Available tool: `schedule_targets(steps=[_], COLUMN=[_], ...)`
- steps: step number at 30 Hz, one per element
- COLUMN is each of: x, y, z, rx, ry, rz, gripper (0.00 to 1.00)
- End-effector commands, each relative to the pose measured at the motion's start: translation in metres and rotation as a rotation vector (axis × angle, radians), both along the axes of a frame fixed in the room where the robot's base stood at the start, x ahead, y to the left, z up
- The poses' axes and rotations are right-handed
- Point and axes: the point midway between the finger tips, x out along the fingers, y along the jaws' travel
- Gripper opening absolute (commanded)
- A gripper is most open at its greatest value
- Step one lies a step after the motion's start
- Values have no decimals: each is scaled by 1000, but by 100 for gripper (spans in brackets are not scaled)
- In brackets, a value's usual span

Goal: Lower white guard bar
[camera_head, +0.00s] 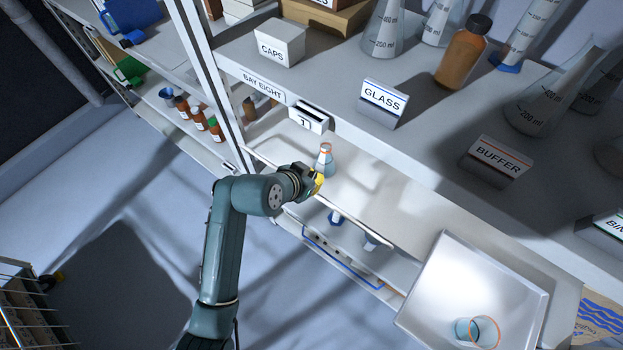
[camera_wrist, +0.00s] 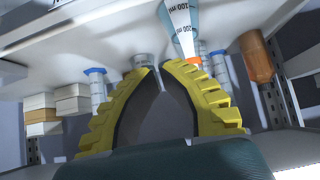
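The white guard bar (camera_head: 355,222) is a thin pale rod running slantwise across the front of the lower shelf bay in the head view. My gripper (camera_head: 319,184) is at the middle of the bar, beside or over it; contact cannot be made out. In the wrist view my gripper's yellow fingers (camera_wrist: 157,69) lean inward, with their tips close together and a narrow pale gap between them. I cannot tell whether the bar lies in that gap. A flask (camera_head: 325,160) with an orange rim stands on the shelf behind the gripper; an orange-rimmed flask also shows in the wrist view (camera_wrist: 180,30).
A white tray (camera_head: 431,312) holding a glass beaker (camera_head: 478,331) is at the lower right. The upper shelf carries a GLASS sign (camera_head: 383,103), a BUFFER sign (camera_head: 496,160), flasks and a brown bottle (camera_head: 463,52). Open floor lies left of my arm.

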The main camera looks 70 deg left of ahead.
Motion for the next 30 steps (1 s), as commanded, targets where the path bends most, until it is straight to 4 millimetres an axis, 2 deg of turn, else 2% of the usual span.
schedule_targets(steps=[9,12,16,30], x=[42,26,15,10], y=[27,17,9,6], z=[-52,-59,-65,-68], rx=[-1,-3,-2,1], ry=[1,3,1,-2], rz=[-3,1,1,-1], gripper=[0,0,0,0])
